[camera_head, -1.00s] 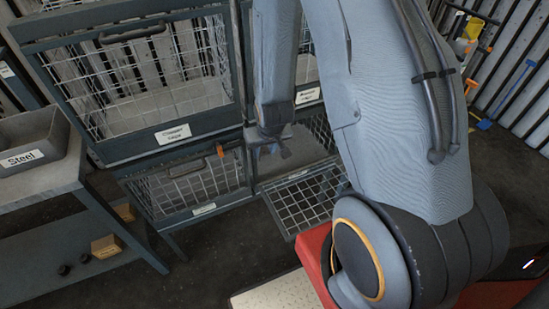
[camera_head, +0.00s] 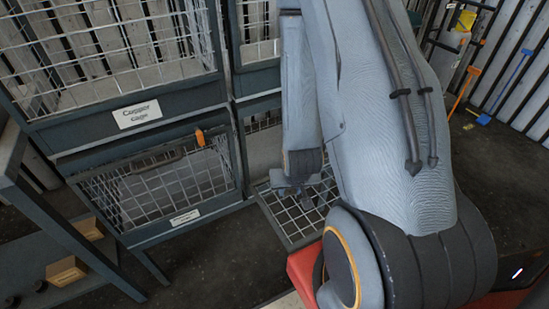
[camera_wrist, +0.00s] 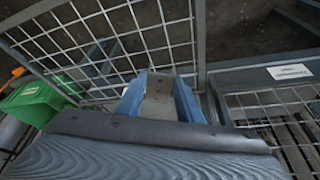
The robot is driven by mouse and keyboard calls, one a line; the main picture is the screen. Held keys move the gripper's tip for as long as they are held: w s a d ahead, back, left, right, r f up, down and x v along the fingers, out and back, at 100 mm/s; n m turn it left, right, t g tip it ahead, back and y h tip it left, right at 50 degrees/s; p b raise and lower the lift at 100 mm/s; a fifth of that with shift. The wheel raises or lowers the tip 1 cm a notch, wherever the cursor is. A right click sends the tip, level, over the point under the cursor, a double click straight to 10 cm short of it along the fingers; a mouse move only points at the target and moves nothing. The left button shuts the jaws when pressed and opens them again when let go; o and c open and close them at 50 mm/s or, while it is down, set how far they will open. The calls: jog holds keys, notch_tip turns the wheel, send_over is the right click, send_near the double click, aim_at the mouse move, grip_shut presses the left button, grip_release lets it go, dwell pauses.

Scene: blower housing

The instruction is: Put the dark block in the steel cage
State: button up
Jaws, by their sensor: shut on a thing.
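My gripper (camera_head: 294,192) hangs over the open, fold-down mesh door (camera_head: 283,218) of the lower right cage. In the wrist view, its two blue fingers (camera_wrist: 158,92) are shut on a grey-brown block (camera_wrist: 158,84), taken to be the dark block. Mesh shows beyond the fingertips; I cannot tell whether the block touches it. In the head view the block is too small to make out. The open cage's inside (camera_head: 262,150) is partly hidden by my arm. Its label is not readable, so I cannot confirm it is the steel cage.
A closed mesh cage (camera_head: 160,190) stands left of the open one, with an orange tag (camera_head: 200,137) at its top. The copper cage (camera_head: 138,113) is above it. Wooden blocks (camera_head: 66,270) lie on a low shelf at left. A green bin (camera_wrist: 42,102) shows in the wrist view.

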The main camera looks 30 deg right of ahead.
jog(key=shift+w+d+f, duration=0.15)
jog(key=shift+f, duration=0.3)
jog(key=w+t+b, duration=0.1)
jog(key=w+d+f+t+b, duration=0.1)
jog(key=w, duration=0.1)
jog(key=w+t+h+b, duration=0.1)
jog(key=shift+w+d+f, duration=0.35)
jog(key=shift+w+f, duration=0.05)
jog(key=w+b, duration=0.1)
jog(key=b, duration=0.1)
jog(key=w+d+b, duration=0.1)
jog(key=w+b, duration=0.2)
jog(key=shift+w+d+b, duration=0.25)
jog(key=shift+d+b, duration=0.1)
jog(key=shift+b, duration=0.05)
jog(key=w+b, duration=0.1)
jog(key=b, duration=0.2)
jog(key=w+d+b, duration=0.1)
jog(key=w+b, duration=0.1)
jog(key=b, duration=0.1)
jog(key=shift+w+d, duration=0.15)
jog(key=shift+w, duration=0.15)
jog(key=w+b, duration=0.1)
jog(key=b, duration=0.2)
jog(key=w+d+b, duration=0.1)
jog(key=b, duration=0.3)
jog(key=shift+w, duration=0.35)
jog(key=w+b, duration=0.1)
jog(key=b, duration=0.3)
jog(key=shift+d, duration=0.2)
